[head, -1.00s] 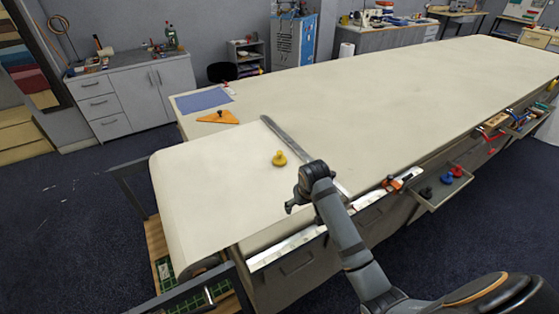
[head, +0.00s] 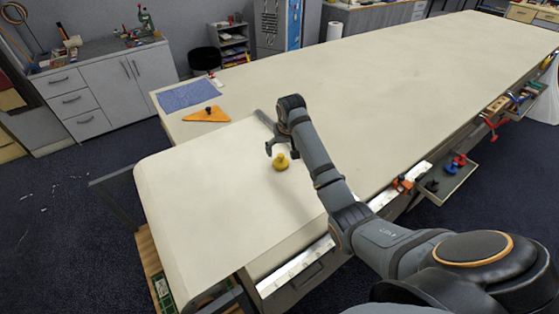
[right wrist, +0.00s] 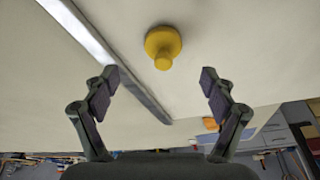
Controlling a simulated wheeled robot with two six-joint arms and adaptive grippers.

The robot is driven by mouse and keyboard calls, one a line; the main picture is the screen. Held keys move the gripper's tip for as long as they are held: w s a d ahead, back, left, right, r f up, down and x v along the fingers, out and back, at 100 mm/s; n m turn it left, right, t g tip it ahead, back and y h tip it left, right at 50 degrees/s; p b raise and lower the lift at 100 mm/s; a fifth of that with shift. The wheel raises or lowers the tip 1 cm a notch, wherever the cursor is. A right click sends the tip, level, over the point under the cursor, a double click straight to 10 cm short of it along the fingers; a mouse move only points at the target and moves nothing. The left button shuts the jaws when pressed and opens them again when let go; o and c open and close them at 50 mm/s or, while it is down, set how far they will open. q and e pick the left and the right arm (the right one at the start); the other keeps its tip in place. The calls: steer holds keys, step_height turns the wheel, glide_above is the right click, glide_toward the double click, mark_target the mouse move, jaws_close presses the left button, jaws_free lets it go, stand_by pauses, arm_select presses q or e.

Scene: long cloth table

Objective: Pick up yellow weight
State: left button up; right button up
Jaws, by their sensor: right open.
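The yellow weight (head: 281,162) stands on the cream cloth table near its front left part, a rounded body with a small knob. In the right wrist view the yellow weight (right wrist: 163,46) lies ahead of the fingers, roughly centred between them and apart from both. My right gripper (head: 281,147) is open and empty, just above and behind the weight in the head view; its two spread fingers show in the right wrist view (right wrist: 163,90). My left gripper is not in view.
A metal straightedge (right wrist: 110,60) lies across the cloth, partly hidden by my right arm in the head view. An orange triangular piece (head: 207,114) and a blue cloth (head: 188,95) lie at the far left. An open drawer (head: 450,183) with red and blue weights juts out at right.

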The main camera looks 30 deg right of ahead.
mark_target(281, 157)
steer(key=x, duration=0.3)
steer(key=shift+w+r, duration=0.1)
steer(key=shift+w, duration=0.05)
steer(key=x, duration=0.1)
steer(key=p+x, duration=0.1)
steer(key=shift+w+a+f, duration=0.1)
steer(key=shift+w+f, duration=0.2)
steer(key=x, duration=0.3)
steer(key=shift+w, duration=0.1)
steer(key=shift+f, duration=0.1)
steer(key=c, duration=1.7)
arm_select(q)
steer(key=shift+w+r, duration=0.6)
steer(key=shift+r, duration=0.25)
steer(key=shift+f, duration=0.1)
